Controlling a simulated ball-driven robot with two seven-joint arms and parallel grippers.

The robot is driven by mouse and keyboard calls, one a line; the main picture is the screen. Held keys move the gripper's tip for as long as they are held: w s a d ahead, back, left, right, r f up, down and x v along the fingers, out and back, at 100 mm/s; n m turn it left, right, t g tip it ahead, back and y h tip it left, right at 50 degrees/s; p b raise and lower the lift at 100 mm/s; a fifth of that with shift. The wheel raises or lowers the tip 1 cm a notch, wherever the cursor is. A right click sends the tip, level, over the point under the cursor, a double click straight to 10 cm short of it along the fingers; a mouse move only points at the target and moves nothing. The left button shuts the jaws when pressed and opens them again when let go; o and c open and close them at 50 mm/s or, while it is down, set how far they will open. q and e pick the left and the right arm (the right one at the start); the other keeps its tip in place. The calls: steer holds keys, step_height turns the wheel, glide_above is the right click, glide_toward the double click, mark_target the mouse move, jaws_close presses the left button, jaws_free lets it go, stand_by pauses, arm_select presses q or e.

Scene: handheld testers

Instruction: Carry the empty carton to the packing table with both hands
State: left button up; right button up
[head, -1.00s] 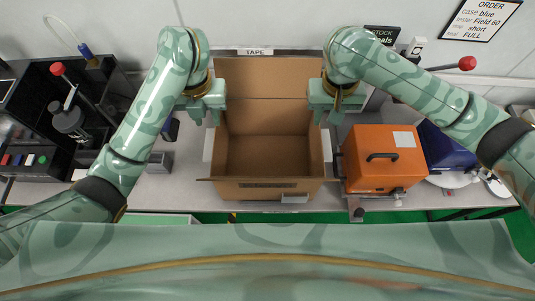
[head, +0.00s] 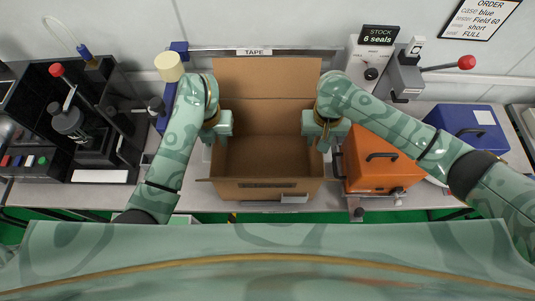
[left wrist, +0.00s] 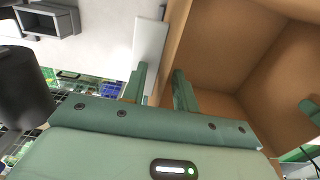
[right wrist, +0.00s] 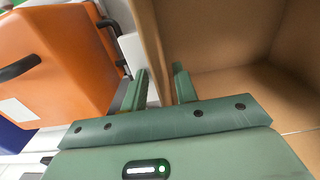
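The empty brown carton (head: 268,155) stands upright and open on the grey table (head: 180,195), its back flap raised. It also shows in the left wrist view (left wrist: 215,45) and the right wrist view (right wrist: 215,40). My left gripper (head: 218,136) is at the carton's left wall, one finger outside and one inside. My right gripper (head: 320,138) straddles the right wall in the same way. In both wrist views the fingers are apart, with the wall between them and a visible gap. I cannot tell which surface is the packing table.
An orange case (head: 378,158) stands close to the carton's right side, with a blue case (head: 468,125) behind it. A black press station (head: 85,130) is at the left. A seal dispenser (head: 372,60) stands at the back right. White strips flank the carton.

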arm_select(q)
jaws_close()
arm_select(e)
jaws_close()
steer(key=shift+r, duration=0.1)
